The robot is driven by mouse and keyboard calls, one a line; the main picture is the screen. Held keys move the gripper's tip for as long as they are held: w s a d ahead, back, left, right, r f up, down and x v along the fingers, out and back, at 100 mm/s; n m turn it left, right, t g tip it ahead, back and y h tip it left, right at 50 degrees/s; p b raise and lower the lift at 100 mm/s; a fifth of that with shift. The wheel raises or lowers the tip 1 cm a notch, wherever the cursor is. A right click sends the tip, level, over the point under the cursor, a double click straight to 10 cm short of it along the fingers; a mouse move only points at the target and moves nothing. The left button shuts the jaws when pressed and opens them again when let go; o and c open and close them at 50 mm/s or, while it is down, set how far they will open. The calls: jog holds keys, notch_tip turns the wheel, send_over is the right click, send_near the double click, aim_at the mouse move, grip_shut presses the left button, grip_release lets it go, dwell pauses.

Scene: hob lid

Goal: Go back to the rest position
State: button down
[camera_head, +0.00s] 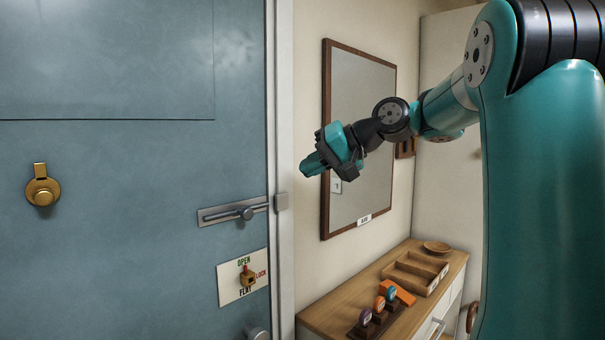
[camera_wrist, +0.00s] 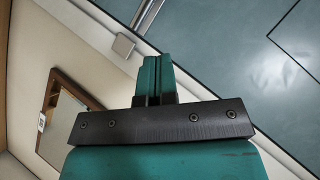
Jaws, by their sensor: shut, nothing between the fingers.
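My gripper (camera_head: 313,166) is shut and empty, held in the air in front of the wall mirror in the head view. Its teal fingers point to the left, toward the blue door (camera_head: 130,190), and touch nothing that I can see. In the wrist view my gripper (camera_wrist: 154,60) shows its two fingers pressed together, with the door (camera_wrist: 235,50) and its frame beyond. My arm is bent and reaches left from the right side of the head view.
The door carries a metal slide bolt (camera_head: 235,212), a brass fitting (camera_head: 42,190) and a small labelled panel (camera_head: 230,288). A mirror (camera_head: 370,130) hangs behind my gripper. Below is a wooden cabinet (camera_head: 335,312) with a divided tray (camera_head: 415,272), a bowl (camera_head: 437,247) and several coloured stamps.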

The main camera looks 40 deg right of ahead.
jog(key=shift+a, duration=0.1)
dwell(0.4)
jog(key=s+a+f+n+g, duration=0.3)
jog(key=a+f, duration=0.2)
jog(key=a, duration=0.5)
jog(key=s+a+f+n+g, duration=0.2)
jog(key=s+a+f+n, duration=0.15)
jog(key=a, duration=0.65)
jog(key=s+a+f+n+g+h, duration=0.1)
jog(key=s+a+f+n+g, duration=0.1)
jog(key=s+f, duration=0.3)
jog(key=s+a+f+n+g+h, duration=0.1)
jog(key=s+a+f+n+g, duration=0.2)
jog(key=s, duration=0.9)
jog(key=x, duration=0.2)
jog(key=shift+s+f, duration=0.2)
jog(key=shift+f, duration=0.2)
jog(key=c, duration=1.8)
grip_release()
jog(key=shift+a, duration=0.1)
